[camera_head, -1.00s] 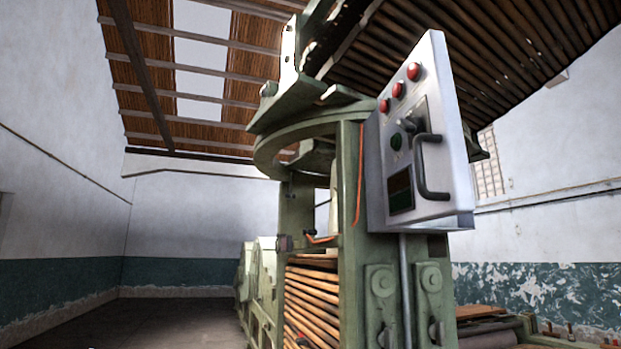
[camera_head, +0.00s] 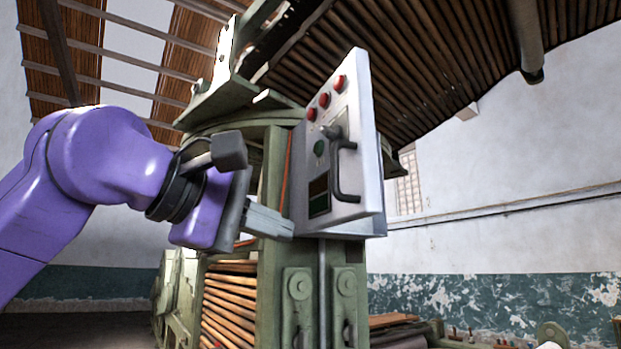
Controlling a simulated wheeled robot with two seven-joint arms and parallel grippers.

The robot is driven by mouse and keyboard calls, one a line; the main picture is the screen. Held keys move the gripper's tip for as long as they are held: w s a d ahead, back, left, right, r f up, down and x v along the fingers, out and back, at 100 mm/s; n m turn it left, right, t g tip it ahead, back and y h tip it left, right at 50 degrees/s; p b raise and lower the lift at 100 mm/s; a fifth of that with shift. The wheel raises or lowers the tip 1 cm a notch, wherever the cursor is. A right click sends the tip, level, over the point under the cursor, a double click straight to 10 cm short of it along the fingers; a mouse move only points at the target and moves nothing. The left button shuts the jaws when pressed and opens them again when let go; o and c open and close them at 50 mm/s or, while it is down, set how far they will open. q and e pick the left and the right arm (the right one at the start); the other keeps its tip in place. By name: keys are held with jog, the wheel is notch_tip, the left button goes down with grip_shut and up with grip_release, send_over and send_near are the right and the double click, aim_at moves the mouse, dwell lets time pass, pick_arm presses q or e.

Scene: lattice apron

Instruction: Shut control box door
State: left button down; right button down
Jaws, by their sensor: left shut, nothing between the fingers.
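The control box (camera_head: 322,207) is a pale grey metal box mounted high on a green machine post. Its front door panel (camera_head: 362,110) carries red lamps, a green button, a dark display and a dark bar handle (camera_head: 346,170). I cannot tell from this angle whether the door stands ajar. My left gripper (camera_head: 285,229) comes in from the left on a purple arm. Its grey fingers are shut and empty, pointing right, close to the box's lower left edge. I cannot tell whether they touch it. My right gripper is not in view.
The green machine (camera_head: 275,270) with stacked wooden slats (camera_head: 232,300) stands below and behind the box. A grey conduit (camera_head: 322,290) runs down from the box. A slatted roof is above. The space right of the box is open toward the white and teal wall (camera_head: 500,240).

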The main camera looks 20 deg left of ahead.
pick_arm(q)
jog(key=s+a+r+m+h, duration=0.2)
jog(key=s+a+r+h, duration=0.15)
jog(key=s+r, duration=0.5)
jog(key=f+p+x, duration=0.1)
jog(key=p+x, duration=0.2)
jog(key=x, duration=1)
jog(key=shift+f, duration=0.35)
jog(key=shift+d, duration=0.2)
